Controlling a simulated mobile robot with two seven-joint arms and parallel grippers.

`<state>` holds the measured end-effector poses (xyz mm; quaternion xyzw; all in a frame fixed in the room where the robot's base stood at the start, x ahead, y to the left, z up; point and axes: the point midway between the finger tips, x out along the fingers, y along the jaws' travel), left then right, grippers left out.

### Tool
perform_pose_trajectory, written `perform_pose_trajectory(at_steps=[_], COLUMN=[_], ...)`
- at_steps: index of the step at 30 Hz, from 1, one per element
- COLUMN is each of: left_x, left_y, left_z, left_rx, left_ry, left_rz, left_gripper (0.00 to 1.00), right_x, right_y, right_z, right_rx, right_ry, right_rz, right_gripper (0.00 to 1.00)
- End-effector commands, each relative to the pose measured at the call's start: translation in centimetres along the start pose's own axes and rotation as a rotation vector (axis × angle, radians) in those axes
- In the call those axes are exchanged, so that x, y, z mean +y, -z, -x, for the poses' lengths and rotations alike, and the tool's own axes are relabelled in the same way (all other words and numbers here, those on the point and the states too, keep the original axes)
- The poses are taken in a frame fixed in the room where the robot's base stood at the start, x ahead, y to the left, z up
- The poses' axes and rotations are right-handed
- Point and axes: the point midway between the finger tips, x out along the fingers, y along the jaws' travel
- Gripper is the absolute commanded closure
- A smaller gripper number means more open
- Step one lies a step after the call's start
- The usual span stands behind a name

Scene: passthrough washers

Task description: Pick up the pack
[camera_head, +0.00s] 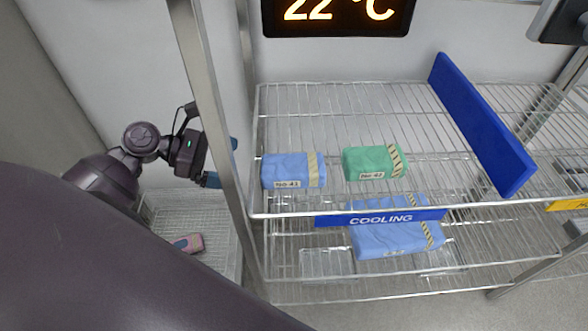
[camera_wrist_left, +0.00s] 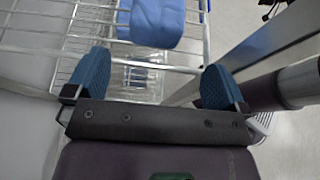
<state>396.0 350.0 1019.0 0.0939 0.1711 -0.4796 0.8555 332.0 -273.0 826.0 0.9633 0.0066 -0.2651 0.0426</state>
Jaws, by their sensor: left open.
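A small blue pack (camera_head: 293,170) with a striped band and a small label lies on the upper wire shelf at its front left. A green pack (camera_head: 373,162) lies to its right on the same shelf. A larger blue pack (camera_head: 390,240) lies on the lower shelf, partly hidden by the COOLING strip. My left gripper (camera_head: 224,161) is left of the small blue pack, apart from it, partly behind a metal post. It is open and empty. In the left wrist view, a blue pack (camera_wrist_left: 151,22) lies ahead of the open left gripper (camera_wrist_left: 156,72). My right gripper is not seen.
A blue divider (camera_head: 480,125) stands on the right of the upper wire shelf (camera_head: 320,110). A pink object (camera_head: 188,243) lies in a wire basket at lower left. The upper shelf's back is clear.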

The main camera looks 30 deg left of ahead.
Motion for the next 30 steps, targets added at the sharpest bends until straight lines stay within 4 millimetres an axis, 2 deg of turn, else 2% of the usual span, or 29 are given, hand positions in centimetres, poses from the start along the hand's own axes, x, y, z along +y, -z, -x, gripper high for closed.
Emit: perform_pose_trajectory(at_steps=[9,16,21,25,30], left_x=[0.1,0.1,0.4,0.5,0.4], left_y=[0.0,0.0,0.1,0.1,0.2], left_z=[-4.3,-5.6,-7.9,-9.4,-10.2], left_rx=[-0.002,-0.001,-0.003,-0.003,0.000], left_ry=[-0.001,-0.001,-0.001,-0.002,-0.002], left_rz=[-0.001,-0.003,-0.002,-0.002,-0.002], left_gripper=[0.00,0.00,0.00,0.00,0.00], right_x=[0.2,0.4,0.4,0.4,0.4], right_y=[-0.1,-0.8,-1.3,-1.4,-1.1], right_z=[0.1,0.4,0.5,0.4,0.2], right_rx=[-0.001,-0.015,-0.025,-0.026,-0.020], right_ry=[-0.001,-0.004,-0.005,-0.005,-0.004], right_rz=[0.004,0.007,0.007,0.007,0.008], right_gripper=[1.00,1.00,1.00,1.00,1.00])
